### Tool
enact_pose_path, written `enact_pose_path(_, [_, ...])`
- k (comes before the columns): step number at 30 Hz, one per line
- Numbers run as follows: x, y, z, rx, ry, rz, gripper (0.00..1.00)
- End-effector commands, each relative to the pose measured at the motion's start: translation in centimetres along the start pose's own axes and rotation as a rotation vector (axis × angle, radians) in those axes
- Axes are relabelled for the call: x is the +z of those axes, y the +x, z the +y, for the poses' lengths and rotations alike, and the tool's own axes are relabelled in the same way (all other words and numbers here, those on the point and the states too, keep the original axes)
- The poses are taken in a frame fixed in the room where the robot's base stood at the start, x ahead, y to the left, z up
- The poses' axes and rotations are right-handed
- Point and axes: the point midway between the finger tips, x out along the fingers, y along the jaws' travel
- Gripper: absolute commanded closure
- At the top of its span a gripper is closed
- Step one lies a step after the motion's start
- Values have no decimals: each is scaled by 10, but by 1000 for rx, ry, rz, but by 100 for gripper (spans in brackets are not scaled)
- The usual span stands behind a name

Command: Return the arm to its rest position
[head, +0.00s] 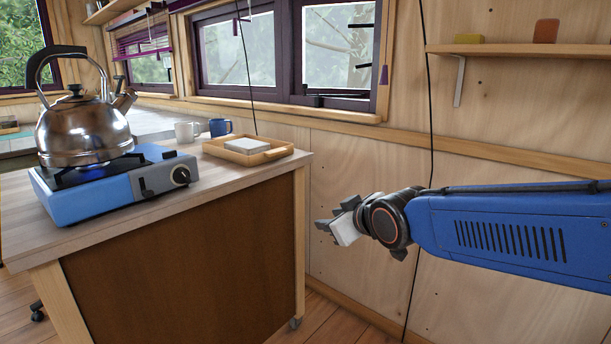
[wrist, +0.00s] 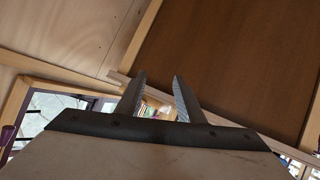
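My gripper (head: 326,226) is at the end of my blue arm, in the open space to the right of the wooden counter in the head view. It is apart from the counter and the plywood wall. In the wrist view my gripper (wrist: 158,77) shows two dark fingers standing apart with nothing held between them. The arm reaches in from the right edge of the head view, roughly level.
A steel kettle (head: 84,132) sits on a blue camping stove (head: 98,196) on the counter (head: 225,182). A wooden tray (head: 236,155), a white mug (head: 187,132) and a blue mug (head: 220,127) are behind. A wall shelf (head: 520,50) is above my arm. A black cable hangs behind my wrist.

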Motion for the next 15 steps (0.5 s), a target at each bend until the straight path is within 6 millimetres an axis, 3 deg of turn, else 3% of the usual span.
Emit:
enact_pose_path(1, [21, -17, 14, 22, 39, -49, 66])
enact_pose_path(6, [98, -72, 39, 75, 179, -235, 66])
enact_pose_path(11, [167, -129, 44, 121, 324, -401, 66])
enact_pose_path(15, [222, -178, 34, 156, 451, -536, 66])
